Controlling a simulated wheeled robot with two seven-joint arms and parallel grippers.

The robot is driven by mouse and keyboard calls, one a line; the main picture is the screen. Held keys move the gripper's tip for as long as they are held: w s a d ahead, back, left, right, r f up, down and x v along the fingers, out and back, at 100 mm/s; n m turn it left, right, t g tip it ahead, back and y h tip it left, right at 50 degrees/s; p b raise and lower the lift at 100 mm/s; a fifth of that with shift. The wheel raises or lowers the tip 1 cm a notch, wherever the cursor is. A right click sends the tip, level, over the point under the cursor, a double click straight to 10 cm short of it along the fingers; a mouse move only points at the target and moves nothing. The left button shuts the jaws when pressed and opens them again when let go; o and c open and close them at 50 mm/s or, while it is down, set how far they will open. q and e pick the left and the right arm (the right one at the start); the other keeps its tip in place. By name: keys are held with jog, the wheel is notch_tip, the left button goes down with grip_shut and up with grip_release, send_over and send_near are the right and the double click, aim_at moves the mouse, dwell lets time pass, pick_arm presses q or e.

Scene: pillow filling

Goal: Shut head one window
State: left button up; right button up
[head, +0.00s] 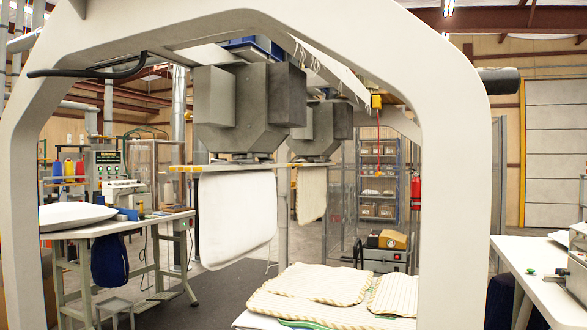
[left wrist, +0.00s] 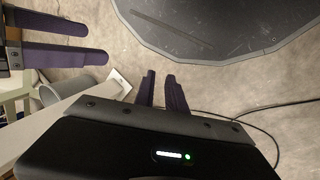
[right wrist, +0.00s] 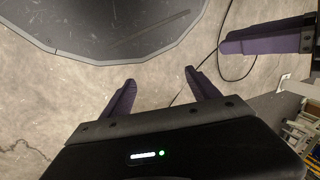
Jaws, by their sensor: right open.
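Two grey filling heads hang under the white arch in the head view, the nearer one (head: 240,115) left of the farther one (head: 318,128). Which is head one I cannot tell, and I cannot make out a window or whether it is open. A white pillow cover (head: 237,215) hangs under the nearer head, a striped cover (head: 311,195) under the farther. My left gripper (left wrist: 160,75) is empty over the floor, its fingers close together with a narrow gap. My right gripper (right wrist: 160,75) is open and empty over the floor. Neither gripper shows in the head view.
The white arch (head: 462,150) frames the heads. Striped pillows (head: 320,284) lie stacked in front. A worktable (head: 535,275) stands at right and a sewing table (head: 110,228) at left. A dark round-edged plate (left wrist: 225,25) and a cable (left wrist: 250,125) are on the floor below my grippers.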

pick_arm(q)
jog(key=r+p, duration=1.8)
jog(key=r, duration=0.1)
jog(key=s+r+p, duration=0.1)
jog(key=r+p, duration=0.8)
jog(key=r, duration=0.1)
jog(key=shift+a+r, duration=0.2)
jog(key=shift+a, duration=0.15)
grip_shut()
pick_arm(e)
notch_tip(320, 180, up, 29)
jog(key=s, duration=0.1)
jog(key=shift+d+r, duration=0.15)
jog(key=shift+d, duration=0.2)
pick_arm(q)
jog(key=shift+f, duration=0.1)
pick_arm(e)
jog(key=shift+c, duration=0.4)
